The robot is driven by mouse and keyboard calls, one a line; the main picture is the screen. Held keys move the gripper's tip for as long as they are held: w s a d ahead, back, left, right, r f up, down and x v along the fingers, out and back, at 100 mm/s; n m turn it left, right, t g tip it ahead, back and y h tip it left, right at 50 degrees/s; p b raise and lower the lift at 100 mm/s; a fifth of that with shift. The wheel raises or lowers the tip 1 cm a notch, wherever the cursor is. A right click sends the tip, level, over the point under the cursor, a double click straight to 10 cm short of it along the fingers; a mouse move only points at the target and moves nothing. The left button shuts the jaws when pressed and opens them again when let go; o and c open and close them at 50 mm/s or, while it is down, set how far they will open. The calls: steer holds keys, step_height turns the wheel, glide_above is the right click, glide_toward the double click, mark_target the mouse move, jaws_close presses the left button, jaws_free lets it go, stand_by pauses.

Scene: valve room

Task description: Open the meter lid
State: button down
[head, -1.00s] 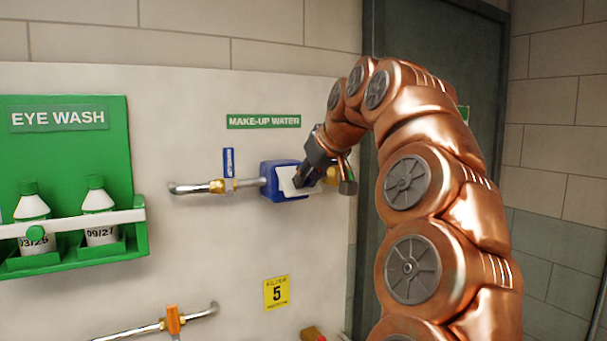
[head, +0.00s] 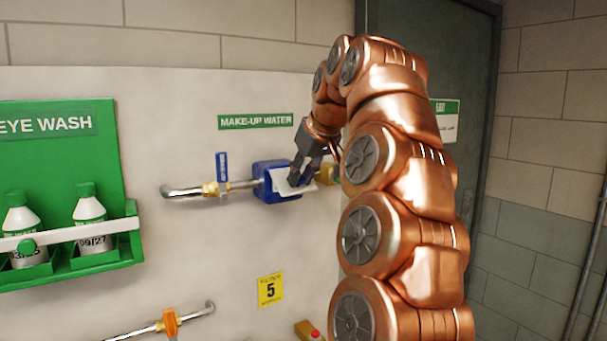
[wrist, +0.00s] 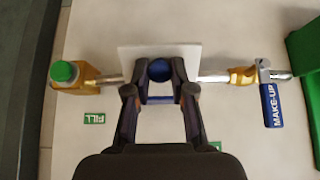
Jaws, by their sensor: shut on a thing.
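The meter is a blue box (head: 268,182) on the make-up water pipe in the head view. Its white lid (head: 283,187) stands tilted out from the front of the box. My gripper (head: 296,178) is at the lid, partly covering it. In the wrist view, the lid (wrist: 130,60) is a pale plate behind my fingers. The two fingertips (wrist: 160,70) close on a round blue knob (wrist: 160,69) at the lid. The meter's face is hidden from both views.
A blue-handled valve (head: 222,172) is left of the meter. A brass fitting (head: 328,174) is to its right, with a green cap (wrist: 63,71) in the wrist view. The green eye wash station (head: 70,170) stands farther left. Wall below the meter is mostly clear.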

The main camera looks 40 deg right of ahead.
steer(key=c, duration=1)
jaws_free()
steer(key=s, duration=0.4)
steer(key=s+a+r, duration=0.1)
steer(key=s, duration=0.4)
steer(key=s+a+r, duration=0.1)
steer(key=s, duration=0.3)
steer(key=shift+s+a+r, duration=0.15)
steer(key=shift+s+r, duration=0.05)
steer(key=shift+s, duration=0.1)
steer(key=shift+c, duration=0.3)
